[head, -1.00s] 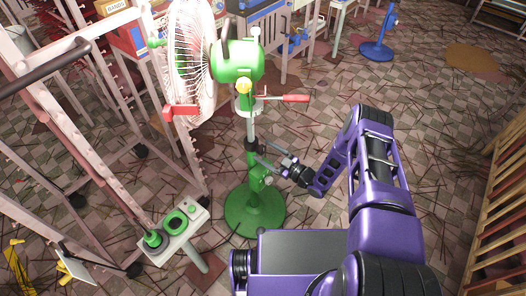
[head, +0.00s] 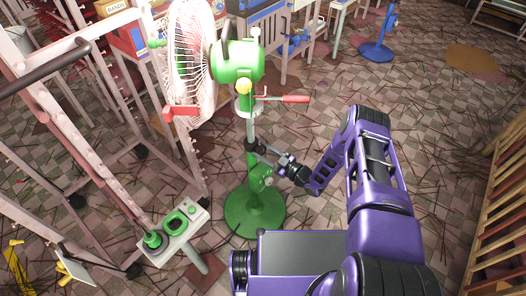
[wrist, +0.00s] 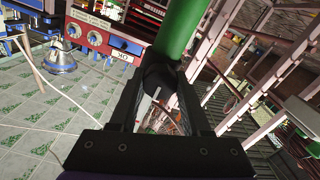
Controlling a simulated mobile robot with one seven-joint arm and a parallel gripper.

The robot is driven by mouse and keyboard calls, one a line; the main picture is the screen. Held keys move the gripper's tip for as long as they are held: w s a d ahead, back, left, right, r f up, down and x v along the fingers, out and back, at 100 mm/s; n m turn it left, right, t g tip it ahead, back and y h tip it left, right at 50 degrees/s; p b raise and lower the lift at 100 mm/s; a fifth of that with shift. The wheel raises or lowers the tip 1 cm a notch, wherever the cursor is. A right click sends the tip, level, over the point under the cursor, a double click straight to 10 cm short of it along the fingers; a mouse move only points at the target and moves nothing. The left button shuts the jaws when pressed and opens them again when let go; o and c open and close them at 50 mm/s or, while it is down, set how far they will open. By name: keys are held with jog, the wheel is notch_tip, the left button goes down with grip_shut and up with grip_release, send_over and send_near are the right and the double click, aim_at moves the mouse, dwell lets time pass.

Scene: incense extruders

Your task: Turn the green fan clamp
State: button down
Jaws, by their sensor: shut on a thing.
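The green fan (head: 237,62) stands upright on a round green base (head: 254,212). Its black clamp (head: 251,145) sits on the pole, between the pale upper tube and the green lower tube. In the wrist view the clamp (wrist: 162,75) is a dark collar on the green tube, at the far end of my fingers. My gripper (head: 264,155) reaches in from the right at clamp height and is shut on the clamp. It also shows in the wrist view (wrist: 160,95). The exact contact is dark and partly hidden by the fingers.
A red lever (head: 290,98) sticks out right of the pole, above my gripper. A grey control box (head: 176,230) with green buttons stands left of the fan base. Pale metal frames (head: 90,120) fill the left. The floor to the right is mostly open.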

jog(key=shift+n, duration=0.3)
jog(key=n, duration=0.8)
jog(key=shift+n, duration=0.4)
jog(key=n, duration=0.5)
jog(key=shift+n, duration=2.5)
jog(key=shift+c, duration=1.8)
grip_release()
